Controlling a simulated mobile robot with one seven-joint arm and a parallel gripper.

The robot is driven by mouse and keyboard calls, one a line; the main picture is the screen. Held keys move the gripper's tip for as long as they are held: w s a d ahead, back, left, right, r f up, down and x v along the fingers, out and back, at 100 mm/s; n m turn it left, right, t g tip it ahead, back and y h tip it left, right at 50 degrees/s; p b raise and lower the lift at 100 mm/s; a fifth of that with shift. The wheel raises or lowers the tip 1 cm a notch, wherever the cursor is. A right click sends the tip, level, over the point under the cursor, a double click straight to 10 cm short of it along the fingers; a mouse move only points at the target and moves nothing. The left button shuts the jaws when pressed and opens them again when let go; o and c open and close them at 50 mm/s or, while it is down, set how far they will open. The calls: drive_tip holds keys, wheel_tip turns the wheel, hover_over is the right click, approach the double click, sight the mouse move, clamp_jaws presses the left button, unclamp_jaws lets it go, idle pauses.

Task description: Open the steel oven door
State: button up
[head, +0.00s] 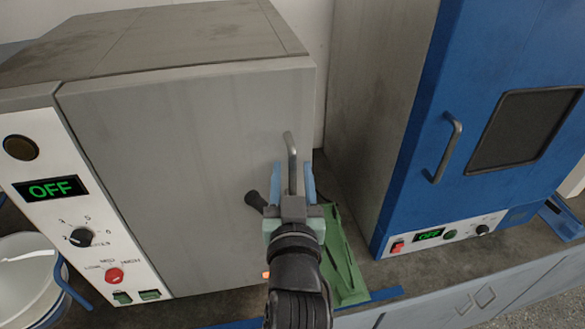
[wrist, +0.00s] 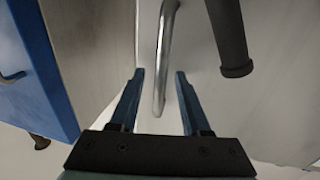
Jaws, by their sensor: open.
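The steel oven door (head: 185,170) is a flat grey panel on the left oven and looks closed. Its bar handle (head: 290,145) stands upright near the door's right edge; it also shows in the wrist view (wrist: 163,50). My gripper (head: 293,175) is open at the handle, with one blue finger on each side of it. In the wrist view the bar's lower end lies between the fingers (wrist: 160,76), with gaps on both sides; I see no clear contact. A black knob (head: 256,202) sticks out left of the handle and shows beside one finger in the wrist view (wrist: 230,45).
A white control panel (head: 75,210) with an OFF display is left of the door. A blue oven (head: 420,130) stands to the right across a gap. A green tray (head: 345,265) lies below my gripper. A white bucket (head: 30,262) is at lower left.

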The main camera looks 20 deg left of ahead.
clamp_jaws()
idle(0.3)
idle(1.2)
